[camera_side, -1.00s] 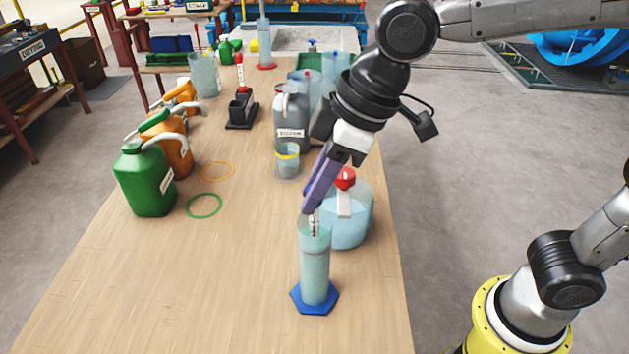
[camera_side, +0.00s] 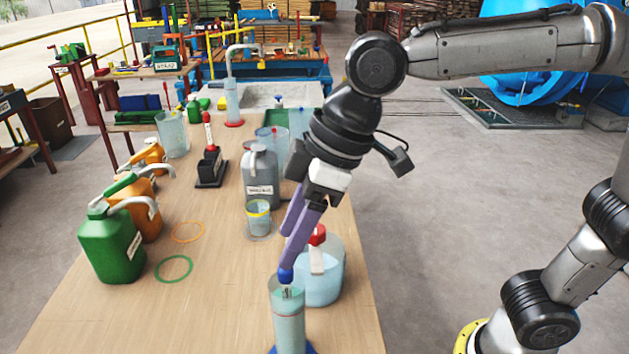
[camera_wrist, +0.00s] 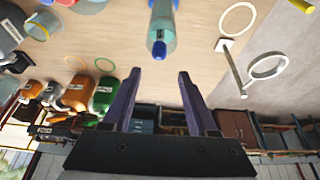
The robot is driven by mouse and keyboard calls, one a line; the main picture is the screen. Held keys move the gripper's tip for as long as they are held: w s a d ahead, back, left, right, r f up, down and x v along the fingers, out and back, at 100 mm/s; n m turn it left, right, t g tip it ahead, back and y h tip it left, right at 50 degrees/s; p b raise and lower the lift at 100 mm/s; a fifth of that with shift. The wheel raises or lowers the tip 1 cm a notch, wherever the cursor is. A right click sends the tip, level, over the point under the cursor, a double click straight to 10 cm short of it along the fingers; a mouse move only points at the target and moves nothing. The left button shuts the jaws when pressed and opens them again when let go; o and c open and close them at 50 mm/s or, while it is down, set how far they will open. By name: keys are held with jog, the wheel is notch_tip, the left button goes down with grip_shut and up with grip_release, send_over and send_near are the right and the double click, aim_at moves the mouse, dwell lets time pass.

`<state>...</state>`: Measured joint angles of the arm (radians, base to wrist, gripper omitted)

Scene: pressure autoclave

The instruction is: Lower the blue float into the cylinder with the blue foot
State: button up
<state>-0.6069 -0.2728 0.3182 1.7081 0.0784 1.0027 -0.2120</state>
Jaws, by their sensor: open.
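The clear cylinder (camera_side: 289,322) with the blue foot (camera_side: 311,349) stands upright near the front of the table; the foot is partly cut off by the picture's lower edge. The blue float (camera_side: 286,275) shows as a rounded blue end just above the cylinder's rim, with a thin pale part below it inside the mouth. In the wrist view the float (camera_wrist: 159,49) sits at the cylinder's mouth (camera_wrist: 162,18), just beyond my fingertips. My gripper (camera_wrist: 159,72) is open, its purple fingers apart with nothing between the tips. In the side view my gripper (camera_side: 291,262) is right above the float.
A clear jug with a red cap (camera_side: 322,272) stands close behind and right of the cylinder. A yellow-banded beaker (camera_side: 258,220) and a grey can (camera_side: 260,178) are farther back. A green can (camera_side: 112,243) stands at left. The table's left front is clear.

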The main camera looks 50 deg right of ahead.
jog(key=v, duration=1.1)
jog(key=shift+f, duration=0.1)
dwell(0.9)
jog(key=s+d+f+m+t+h, duration=0.1)
jog(key=d+m, duration=0.1)
jog(key=d, duration=0.4)
jog(key=s+d+f+m+t, duration=0.1)
jog(key=s+d+m, duration=0.1)
jog(key=d, duration=0.4)
jog(key=s+d+f+m+h, duration=0.1)
jog(key=s+d+f+m, duration=0.1)
jog(key=f, duration=0.5)
jog(key=s+d+f+m+h, duration=0.1)
jog(key=s+d+f+m, duration=0.2)
jog(key=f, duration=0.4)
jog(key=shift+s+d, duration=0.75)
jog(key=shift+d, duration=0.15)
jog(key=shift+f, duration=0.1)
